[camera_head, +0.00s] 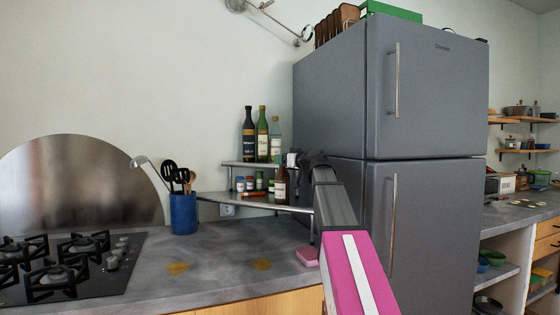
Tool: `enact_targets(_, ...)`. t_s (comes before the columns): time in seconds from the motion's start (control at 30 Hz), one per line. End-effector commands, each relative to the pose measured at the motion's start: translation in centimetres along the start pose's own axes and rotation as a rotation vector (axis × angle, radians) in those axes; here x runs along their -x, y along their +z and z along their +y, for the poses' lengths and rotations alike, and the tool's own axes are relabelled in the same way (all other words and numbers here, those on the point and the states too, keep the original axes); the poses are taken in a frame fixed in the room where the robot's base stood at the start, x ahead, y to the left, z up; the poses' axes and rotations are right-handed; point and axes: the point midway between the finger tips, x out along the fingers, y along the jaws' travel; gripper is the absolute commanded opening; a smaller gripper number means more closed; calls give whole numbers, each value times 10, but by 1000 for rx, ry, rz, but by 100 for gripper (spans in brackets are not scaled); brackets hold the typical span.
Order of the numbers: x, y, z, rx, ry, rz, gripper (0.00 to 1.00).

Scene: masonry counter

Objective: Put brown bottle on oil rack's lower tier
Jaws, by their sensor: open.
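The brown bottle (281,187) is upright and appears to stand on the front right part of the oil rack's lower tier (237,201). It has a pale label and a dark neck. My gripper (290,160) is open, close beside the bottle's neck at its upper right. I cannot tell whether it touches the bottle. My arm comes in from the lower right and hides the rack's right end. The rack's upper tier (235,164) holds a dark bottle (249,138), a green bottle (262,138) and a pale green bottle (275,142).
Small jars (250,183) stand on the lower tier, left of the brown bottle. A blue utensil pot (184,213) stands left of the rack, near the hob (65,265). A pink sponge (307,256) lies at the counter edge. The grey fridge (400,100) rises close on the right.

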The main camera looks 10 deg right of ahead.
Motion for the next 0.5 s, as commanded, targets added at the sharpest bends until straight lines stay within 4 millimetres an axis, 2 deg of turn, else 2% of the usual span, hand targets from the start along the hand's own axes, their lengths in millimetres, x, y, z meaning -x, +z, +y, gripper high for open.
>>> enact_targets(0.03,14,1,-2,0,1,0,58)
enact_targets(0.2,48,2,-2,0,2,0,58)
enact_targets(0.4,79,1,-1,1,1,0,58)
enact_targets(0.5,88,0,-1,0,1,1,58)
